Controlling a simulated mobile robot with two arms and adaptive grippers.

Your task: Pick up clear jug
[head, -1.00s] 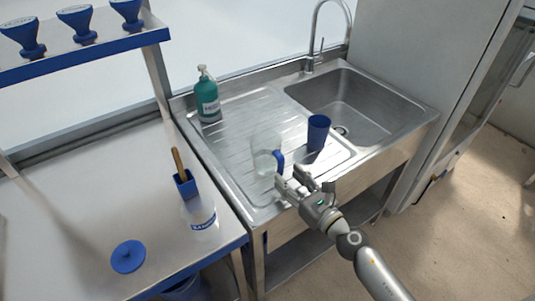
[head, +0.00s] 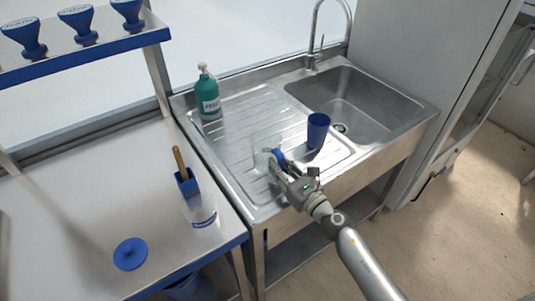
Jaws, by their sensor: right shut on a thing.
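The clear jug (head: 261,155) stands on the ribbed drainboard of the steel sink unit, left of a blue cup. It is see-through and hard to make out against the metal. Its blue handle (head: 278,155) faces right, towards my right gripper. My right gripper (head: 276,163) is at the handle and shut on it; the arm comes in from the lower right. The fingers partly hide the handle and the jug's lower right side. I cannot tell whether the jug's base still touches the drainboard. My left gripper is not in view.
The blue cup (head: 318,131) stands close by on the right, before the sink basin (head: 350,105). A green pump bottle (head: 207,96) stands at the drainboard's back left. The left bench holds a blue holder (head: 187,184) and a blue disc (head: 130,254).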

